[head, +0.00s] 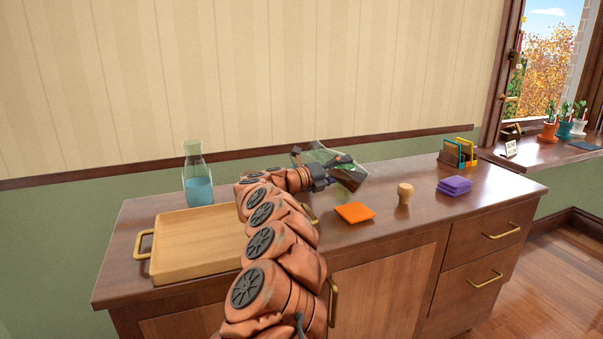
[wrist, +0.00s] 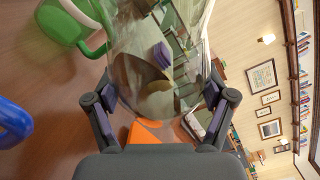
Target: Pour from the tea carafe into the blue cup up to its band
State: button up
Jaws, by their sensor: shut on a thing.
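My gripper (head: 332,171) is shut on a clear glass carafe (head: 350,174) and holds it tilted over the back of the cabinet top. Dark brown liquid shows low in the carafe in the head view. In the wrist view the glass (wrist: 160,60) fills the space between my two fingers (wrist: 158,92). The blue cup (wrist: 14,122) shows at the left edge of the wrist view, partly cut off and apart from the carafe. I cannot make it out in the head view, and its band and fill level do not show.
A green cup (wrist: 68,25) stands near the carafe. A carafe of blue liquid (head: 198,182) stands behind a wooden tray (head: 195,245) at left. An orange napkin (head: 354,212), a cork-coloured peg (head: 404,193), purple napkins (head: 454,186) and a small holder (head: 458,153) lie rightward.

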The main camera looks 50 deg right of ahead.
jog(key=shift+r, duration=0.25)
jog(key=shift+w+r+m+y, duration=0.35)
jog(key=shift+r+m+y, duration=0.15)
jog(key=shift+m, duration=0.4)
jog(key=shift+w+r+m+t+y+p, duration=0.2)
jog(key=shift+w+m+t+y+p, duration=0.15)
jog(key=shift+m, duration=0.2)
jog(key=shift+w+r+m+t+y+p, duration=0.15)
jog(key=shift+w+r+m+t, duration=0.1)
jog(key=shift+m+t, duration=0.25)
jog(key=shift+f+m+t+b, duration=0.25)
jog(key=shift+f+m+b, duration=0.2)
jog(key=shift+f+b, duration=0.6)
jog(key=shift+s+m+b, duration=0.1)
jog(key=shift+m+b, duration=0.2)
jog(key=shift+s+r+m+t+y, duration=0.1)
jog(key=shift+m+t+y, duration=0.4)
jog(key=shift+w+f+m+t+y+b, duration=0.1)
jog(key=shift+f+m+t+y+b, duration=0.15)
jog(key=shift+m+t+b, duration=0.35)
jog(key=shift+w+f+m+t+y+b, duration=0.1)
jog(key=shift+f+m+t+y+b, duration=0.1)
jog(key=shift+m+t+b, duration=0.35)
